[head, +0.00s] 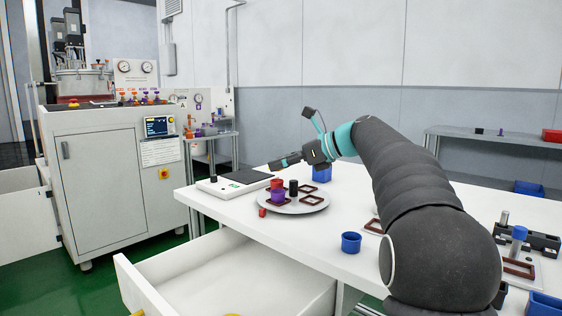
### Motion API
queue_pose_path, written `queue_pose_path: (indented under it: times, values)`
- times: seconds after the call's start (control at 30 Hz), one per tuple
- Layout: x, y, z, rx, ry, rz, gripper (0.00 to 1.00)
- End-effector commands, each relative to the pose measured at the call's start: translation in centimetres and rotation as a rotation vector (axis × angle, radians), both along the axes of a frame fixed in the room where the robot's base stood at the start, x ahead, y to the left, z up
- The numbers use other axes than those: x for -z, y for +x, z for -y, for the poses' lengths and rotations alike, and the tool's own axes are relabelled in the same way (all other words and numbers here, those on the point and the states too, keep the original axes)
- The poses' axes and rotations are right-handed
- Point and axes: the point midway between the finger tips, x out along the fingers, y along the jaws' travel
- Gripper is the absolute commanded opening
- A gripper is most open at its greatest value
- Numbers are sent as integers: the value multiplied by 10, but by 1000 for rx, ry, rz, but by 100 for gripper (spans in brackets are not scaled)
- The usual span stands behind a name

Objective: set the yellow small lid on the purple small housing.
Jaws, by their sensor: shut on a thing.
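The purple small housing (278,196) stands on a round grey plate (300,207) on the white table, with a red part directly behind or on it. My gripper (276,164) reaches in from the right, above the table and behind the plate, with its fingers pointing left. It is shut, but what it holds is too small or hidden to make out.
The plate also carries a black cylinder (293,187) and dark red square frames (309,189). A blue cup (351,242) stands at the table's front, another blue container (322,174) below my gripper. A flat black-topped device (220,187) lies left. The drawer (230,275) stands open.

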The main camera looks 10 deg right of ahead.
Motion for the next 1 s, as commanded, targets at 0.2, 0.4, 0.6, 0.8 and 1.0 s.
queue_pose_path:
  times: [0.2, 0.4, 0.6, 0.8, 1.0]
  values:
    - [0, -1, 1, 10, -1, 0, 30]
    - [8, -2, 2, 31, -5, -3, 30]
    - [21, -2, 3, 32, -6, -2, 30]
    - [35, -3, 3, 31, -5, -3, 30]
    - [45, -3, 3, 32, -6, -2, 30]
